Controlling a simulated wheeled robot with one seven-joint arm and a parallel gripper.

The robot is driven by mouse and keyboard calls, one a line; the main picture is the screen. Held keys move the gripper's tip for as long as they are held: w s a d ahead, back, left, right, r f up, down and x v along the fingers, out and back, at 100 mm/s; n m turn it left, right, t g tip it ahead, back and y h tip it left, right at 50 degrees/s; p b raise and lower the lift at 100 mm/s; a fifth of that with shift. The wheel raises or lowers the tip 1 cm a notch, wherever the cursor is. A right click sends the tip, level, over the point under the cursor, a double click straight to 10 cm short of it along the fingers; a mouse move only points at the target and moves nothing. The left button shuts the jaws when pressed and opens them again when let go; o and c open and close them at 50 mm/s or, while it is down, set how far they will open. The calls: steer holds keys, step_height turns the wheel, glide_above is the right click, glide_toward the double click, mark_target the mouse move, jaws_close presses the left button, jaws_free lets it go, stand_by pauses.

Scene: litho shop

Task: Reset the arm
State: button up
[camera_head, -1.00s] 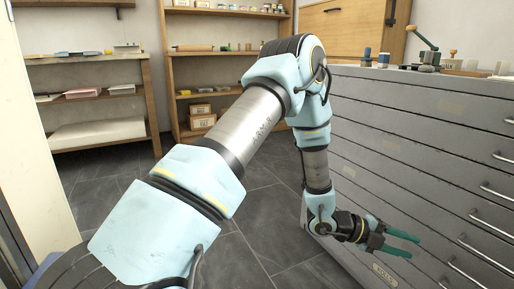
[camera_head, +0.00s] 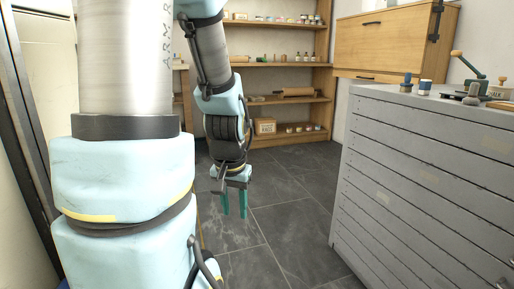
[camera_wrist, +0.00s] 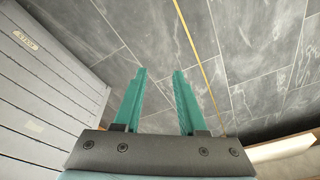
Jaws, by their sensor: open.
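My gripper (camera_head: 235,203) hangs at the end of my arm with its two green fingers pointing down at the floor. The wrist view shows the fingers (camera_wrist: 158,88) spread apart with nothing between them. Dark grey floor tiles lie beyond the fingertips. My arm rises along the left of the head view, and its upper part is cut off by the top edge of the picture.
A grey flat-file cabinet (camera_head: 420,160) stands on the right with small jars and a hand tool on top. It also shows in the wrist view (camera_wrist: 40,85). A wooden shelf unit (camera_head: 290,97) and a wooden cabinet (camera_head: 392,42) stand at the back. Open floor (camera_head: 290,200) lies between.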

step_height(320, 180, up, 39)
steer(key=s+a+n+p, duration=0.1)
steer(key=s+n+p, duration=0.1)
steer(key=p, duration=3.6)
steer(key=shift+s+a+g, duration=0.2)
steer(key=shift+s+g, duration=0.1)
steer(key=shift+g, duration=0.1)
